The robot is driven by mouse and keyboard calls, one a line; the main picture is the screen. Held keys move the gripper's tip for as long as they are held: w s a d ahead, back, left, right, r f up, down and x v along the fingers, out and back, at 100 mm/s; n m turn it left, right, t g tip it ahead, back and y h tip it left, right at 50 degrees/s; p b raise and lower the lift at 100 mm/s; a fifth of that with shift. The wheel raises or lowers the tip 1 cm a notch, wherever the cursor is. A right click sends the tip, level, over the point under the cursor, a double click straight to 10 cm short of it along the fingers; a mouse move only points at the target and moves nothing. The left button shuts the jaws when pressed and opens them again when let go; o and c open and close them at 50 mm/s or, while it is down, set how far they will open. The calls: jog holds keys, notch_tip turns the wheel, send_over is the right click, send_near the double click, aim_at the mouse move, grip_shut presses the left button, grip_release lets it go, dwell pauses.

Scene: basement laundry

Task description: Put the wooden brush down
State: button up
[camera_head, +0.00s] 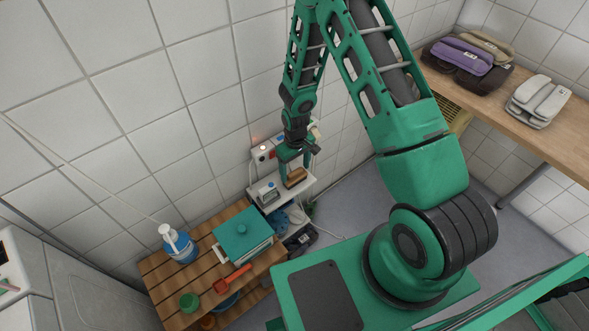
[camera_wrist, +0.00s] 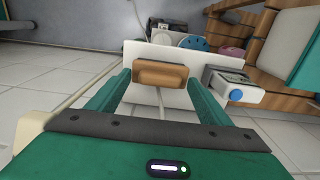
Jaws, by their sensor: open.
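The wooden brush (camera_wrist: 160,75) is a small brown block lying on a narrow white shelf (camera_wrist: 140,52) on the tiled wall. In the head view the brush (camera_head: 295,177) sits near the middle of the white shelf (camera_head: 304,191). My gripper (camera_wrist: 160,88) is open, with one green finger on each side of the brush and gaps between the fingers and the brush. In the head view my gripper (camera_head: 294,160) is right above and around the brush, partly hiding it.
A small grey device with a blue knob (camera_wrist: 232,86) stands on the shelf beside the brush. A slatted wooden table (camera_head: 160,272) at lower left holds a blue jug (camera_head: 180,247), a teal-lidded box (camera_head: 242,233) and a red brush (camera_head: 232,279). Wall sockets (camera_head: 264,154) are behind my gripper.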

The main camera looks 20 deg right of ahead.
aim_at(295, 172)
jog(key=shift+r, duration=0.1)
notch_tip(295, 172, up, 12)
jog(key=s+d+r+m, duration=0.2)
jog(key=s+d+r, duration=0.1)
jog(key=d+r, duration=0.65)
jog(key=s+d+r+m+h, duration=0.1)
jog(key=s+d+r+m, duration=0.3)
jog(key=s+r, duration=0.65)
jog(key=s+d+r+m, duration=0.2)
jog(key=s+r, duration=0.3)
jog(key=s, duration=0.4)
jog(key=s+d+r+m+y, duration=0.1)
jog(key=s+d+r+m, duration=0.1)
jog(key=s+r, duration=0.3)
jog(key=s, duration=0.3)
jog(key=shift+s, duration=0.4)
